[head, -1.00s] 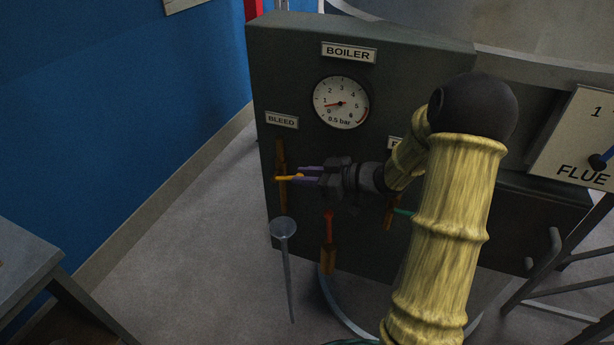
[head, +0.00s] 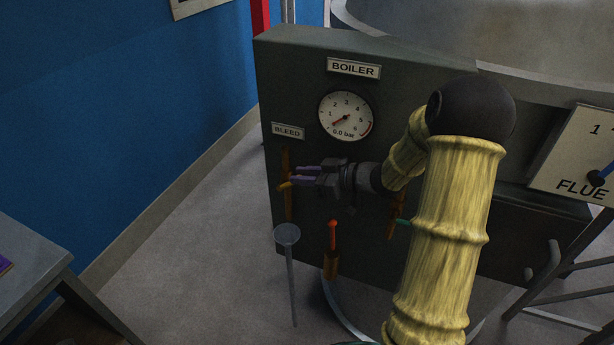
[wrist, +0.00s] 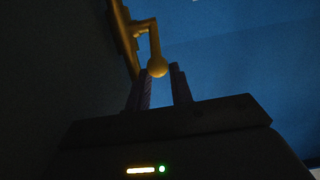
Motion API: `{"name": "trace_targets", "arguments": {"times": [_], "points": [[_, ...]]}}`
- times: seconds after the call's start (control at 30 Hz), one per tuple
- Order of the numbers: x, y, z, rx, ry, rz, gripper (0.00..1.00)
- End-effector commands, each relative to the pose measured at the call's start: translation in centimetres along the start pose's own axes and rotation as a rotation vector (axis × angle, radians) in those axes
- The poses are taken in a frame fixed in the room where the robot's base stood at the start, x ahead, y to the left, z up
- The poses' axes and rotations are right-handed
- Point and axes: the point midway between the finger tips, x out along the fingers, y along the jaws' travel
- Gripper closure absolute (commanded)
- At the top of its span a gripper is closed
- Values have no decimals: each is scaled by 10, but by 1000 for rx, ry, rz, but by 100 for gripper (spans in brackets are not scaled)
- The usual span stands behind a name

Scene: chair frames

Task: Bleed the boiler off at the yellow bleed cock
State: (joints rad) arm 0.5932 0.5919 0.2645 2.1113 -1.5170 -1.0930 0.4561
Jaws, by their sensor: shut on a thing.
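The yellow bleed cock (head: 285,185) sits on a brown upright pipe (head: 288,207) under the BLEED label (head: 288,131) on the dark boiler panel. My gripper (head: 297,174) reaches it from the right. In the wrist view the cock's bent lever (wrist: 154,40) ends in a round knob (wrist: 157,67) at my fingertips (wrist: 161,72), and my gripper is shut on it. The boiler gauge (head: 345,116) shows 0.0 bar with its needle at the low end. A grey funnel (head: 287,234) with a long stem stands below the cock.
A red-handled valve (head: 332,235) and a green-handled valve (head: 402,222) are on the panel nearby; my arm partly covers the area by the green one. A FLUE plate (head: 570,165) is at right. A grey table (head: 30,260) is at left. Open floor lies between.

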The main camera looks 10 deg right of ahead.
Motion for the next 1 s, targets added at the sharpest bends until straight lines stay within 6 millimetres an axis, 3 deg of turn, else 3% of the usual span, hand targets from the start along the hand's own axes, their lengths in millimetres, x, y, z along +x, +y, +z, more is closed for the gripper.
{"name": "trace_targets", "arguments": {"times": [0.47, 0.57, 1.0], "points": [[4, 0, -8, -1, 1, -1, 92], [7, 0, -12, -1, 1, -1, 100], [13, 0, -18, 1, 0, 0, 100]]}}
